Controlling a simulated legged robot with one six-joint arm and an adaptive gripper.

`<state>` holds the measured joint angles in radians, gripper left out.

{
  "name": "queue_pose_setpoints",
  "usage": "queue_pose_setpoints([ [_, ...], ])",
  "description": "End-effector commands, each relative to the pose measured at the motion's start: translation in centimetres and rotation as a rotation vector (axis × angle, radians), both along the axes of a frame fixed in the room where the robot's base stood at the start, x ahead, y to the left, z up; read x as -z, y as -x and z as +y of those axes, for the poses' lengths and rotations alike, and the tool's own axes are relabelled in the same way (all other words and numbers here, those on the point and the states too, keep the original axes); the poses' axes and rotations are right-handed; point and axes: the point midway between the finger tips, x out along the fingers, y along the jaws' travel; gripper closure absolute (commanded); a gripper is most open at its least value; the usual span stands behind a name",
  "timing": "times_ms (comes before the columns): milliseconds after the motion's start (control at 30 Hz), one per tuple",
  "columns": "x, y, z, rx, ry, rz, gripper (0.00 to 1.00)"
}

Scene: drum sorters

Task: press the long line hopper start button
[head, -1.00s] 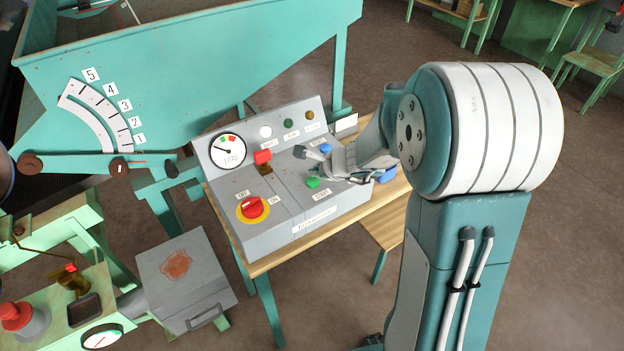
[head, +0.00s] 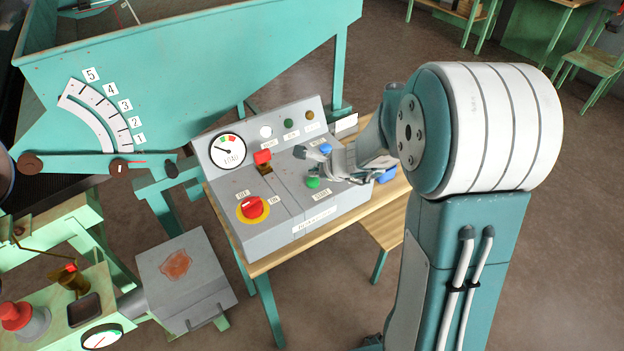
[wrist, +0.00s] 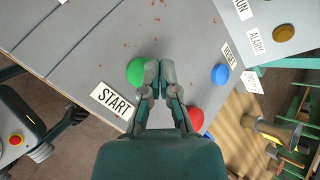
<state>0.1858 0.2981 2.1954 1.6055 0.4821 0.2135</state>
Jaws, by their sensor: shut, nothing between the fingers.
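The grey control panel (head: 285,215) stands on a wooden table. Its green button (head: 312,183) is labelled START and also shows in the wrist view (wrist: 137,72). A blue button (head: 326,149), labelled RESET in the wrist view, lies farther back. My gripper (head: 303,153) is shut and empty over the panel's right part. In the wrist view the closed fingertips (wrist: 160,70) are just right of the green button. They look clear of it, though their height above the panel is hard to judge. A red button (wrist: 195,118) is partly hidden behind my fingers.
The panel also carries a red rotary switch (head: 252,207), a red-capped lever (head: 263,160), a gauge (head: 228,151) and several lamps. A teal hopper (head: 200,80) stands behind it. A green machine with a red knob (head: 16,316) is at lower left.

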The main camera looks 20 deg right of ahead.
Motion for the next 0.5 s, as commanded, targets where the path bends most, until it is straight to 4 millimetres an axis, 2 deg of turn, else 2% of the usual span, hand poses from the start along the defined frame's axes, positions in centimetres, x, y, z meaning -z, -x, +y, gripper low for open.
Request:
queue_pose_setpoints([
  [500,0.58,0.09,-0.03,0.000,-0.001,0.001,1.00],
])
